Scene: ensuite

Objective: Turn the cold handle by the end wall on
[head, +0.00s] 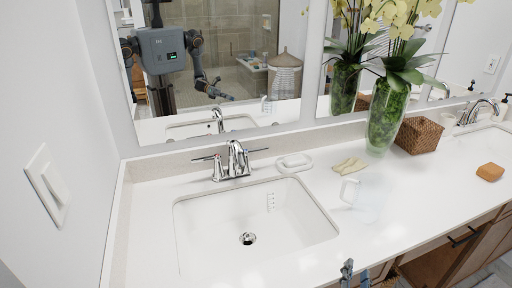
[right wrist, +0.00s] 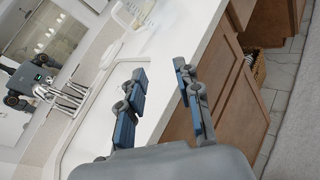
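The chrome faucet (head: 235,160) of the near sink stands behind the basin, close to the end wall at the left. Its left lever handle (head: 206,158) points left toward that wall; its right lever handle (head: 257,150) points right. No hot or cold marking is legible, and no water shows at the spout. The faucet also shows in the right wrist view (right wrist: 62,97), at the left. My right gripper (head: 354,273) is at the bottom edge of the head view, in front of the counter and well away from the faucet. In the right wrist view its fingers (right wrist: 160,75) are apart and empty. My left gripper is not directly in view.
The white sink basin (head: 255,222) lies before the faucet. A mirror (head: 215,60) is behind; a second faucet (head: 478,111) is far right.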

